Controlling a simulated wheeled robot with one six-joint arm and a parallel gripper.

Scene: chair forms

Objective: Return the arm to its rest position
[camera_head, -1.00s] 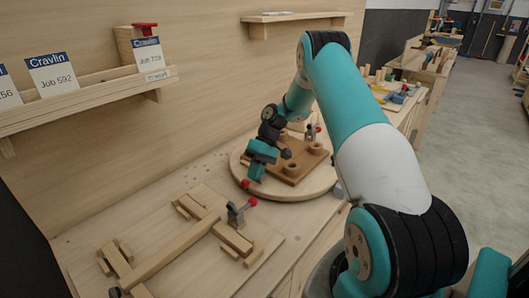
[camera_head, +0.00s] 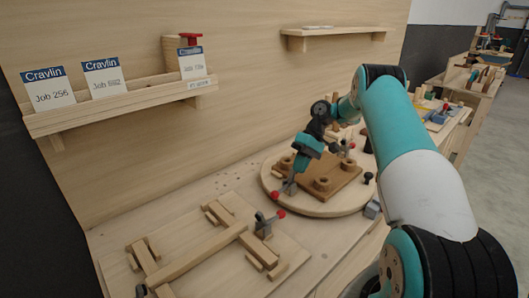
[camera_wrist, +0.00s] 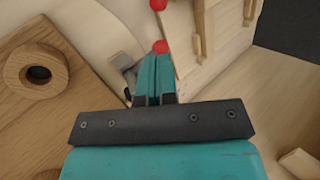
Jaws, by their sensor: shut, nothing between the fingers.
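My gripper (camera_head: 296,168) is above the left part of the round wooden turntable (camera_head: 338,211), pointing down. In the wrist view my gripper's teal fingers (camera_wrist: 155,75) are pressed together with nothing between them. A toggle clamp (camera_head: 289,187) with a red knob stands at the turntable's left edge, just below the fingertips. In the wrist view its red knob (camera_wrist: 161,46) shows just beyond the fingertips, and I cannot tell whether they touch. A brown board (camera_head: 343,187) with round wooden rings lies on the turntable. My arm stays bent out over the bench.
A wooden frame fixture (camera_head: 202,254) with another red-knobbed clamp (camera_head: 264,226) lies on the bench at front left. A shelf (camera_head: 126,108) with job cards hangs on the wall, and a smaller shelf (camera_head: 335,34) is further right. Other benches stand at far right.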

